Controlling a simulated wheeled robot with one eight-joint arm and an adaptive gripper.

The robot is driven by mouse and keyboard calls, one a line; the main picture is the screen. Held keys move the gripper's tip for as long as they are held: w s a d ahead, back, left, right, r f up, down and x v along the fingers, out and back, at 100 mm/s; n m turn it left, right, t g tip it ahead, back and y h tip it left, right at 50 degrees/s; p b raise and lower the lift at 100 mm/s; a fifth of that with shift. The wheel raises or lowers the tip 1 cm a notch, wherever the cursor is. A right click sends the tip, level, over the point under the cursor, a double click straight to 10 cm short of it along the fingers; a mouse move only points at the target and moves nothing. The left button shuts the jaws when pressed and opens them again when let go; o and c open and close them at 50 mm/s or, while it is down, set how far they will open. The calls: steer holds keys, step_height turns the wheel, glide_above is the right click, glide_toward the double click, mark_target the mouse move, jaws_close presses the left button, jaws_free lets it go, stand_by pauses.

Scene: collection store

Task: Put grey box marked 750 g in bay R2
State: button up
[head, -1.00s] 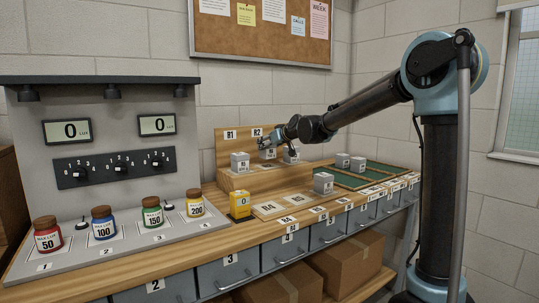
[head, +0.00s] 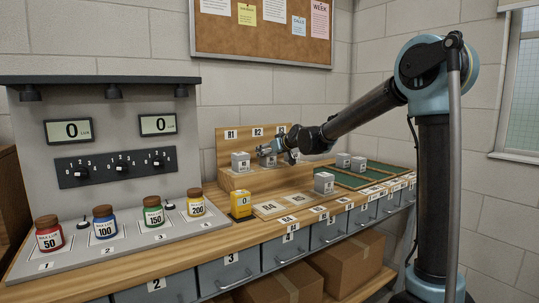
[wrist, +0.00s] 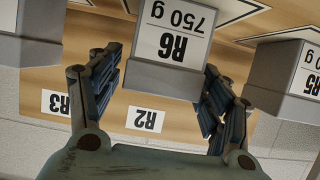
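The grey box marked R6 750 g (wrist: 175,45) is in the middle of the wrist view, upside down there, in front of the R2 label (wrist: 145,119). In the head view the R2 label (head: 257,132) is on the wooden back board, and the box at that bay is mostly hidden by my gripper (head: 272,152). My gripper (wrist: 160,95) has its two dark fingers spread on either side of the box. A gap shows between the left finger and the box; the right finger is close to it, and contact is unclear.
Another grey box (head: 323,183) stands on the bench. Two more sit by the green mat (head: 385,173). A yellow block (head: 240,204) and several jars stand to the left.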

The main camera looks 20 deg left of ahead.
steer(key=v, duration=1.2)
steer(key=shift+d, duration=0.15)
steer(key=s+d+f+m+g+h, duration=0.1)
steer(key=s+d+f+m+h, duration=0.15)
steer(key=s+d+f, duration=0.65)
steer(key=s+d+f+m+g+h, duration=0.25)
steer(key=s+d+f, duration=0.2)
steer(key=d, duration=0.95)
steer(key=s+d+f+m+h, duration=0.1)
steer(key=s+d+f+h, duration=0.2)
steer(key=s+d+f, duration=0.65)
steer(key=s+d+f+m+g+h, duration=0.1)
steer(key=s+d+f+m, duration=0.1)
steer(key=s+d, duration=0.3)
steer(key=s+d+f+m+g+h, duration=0.1)
steer(key=s+d+f+g, duration=0.1)
steer(key=s+d+f, duration=0.3)
steer(key=shift+s+d+m, duration=0.4)
steer(key=shift+s+d, duration=0.2)
steer(key=shift+s, duration=0.3)
steer(key=shift+f, duration=0.1)
